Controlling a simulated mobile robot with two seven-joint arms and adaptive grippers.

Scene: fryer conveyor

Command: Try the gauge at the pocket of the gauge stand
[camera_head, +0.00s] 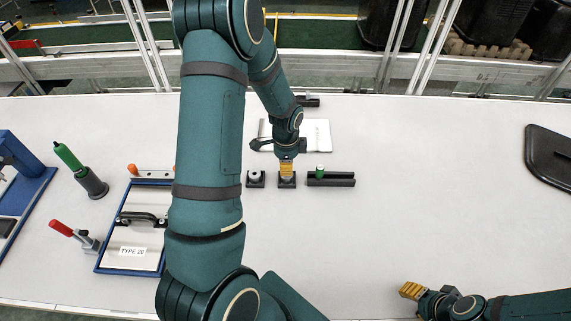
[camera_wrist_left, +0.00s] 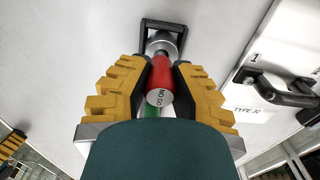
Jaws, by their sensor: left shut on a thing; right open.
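My left gripper (camera_head: 287,169) is shut on the gauge (camera_wrist_left: 160,96), low over a small black block (camera_head: 287,183) of the gauge stand. In the left wrist view the gauge is a red cylinder whose end face reads "NO GO". Beyond the gauge is a black square frame around a silver round piece (camera_wrist_left: 162,42). I cannot tell whether the gauge touches or enters it. Another black block with a silver top (camera_head: 256,177) stands just left of the gripper. My right gripper (camera_head: 412,290) is open and empty at the front right.
A black channel rest (camera_head: 333,180) with a green cylinder (camera_head: 320,171) is just right. A white plate (camera_head: 316,133) lies behind. At left are a blue-framed "TYPE 20" plate (camera_head: 130,262), a red-handled clamp (camera_head: 85,239) and a green-handled tool (camera_head: 69,157). The right-hand table is mostly clear.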

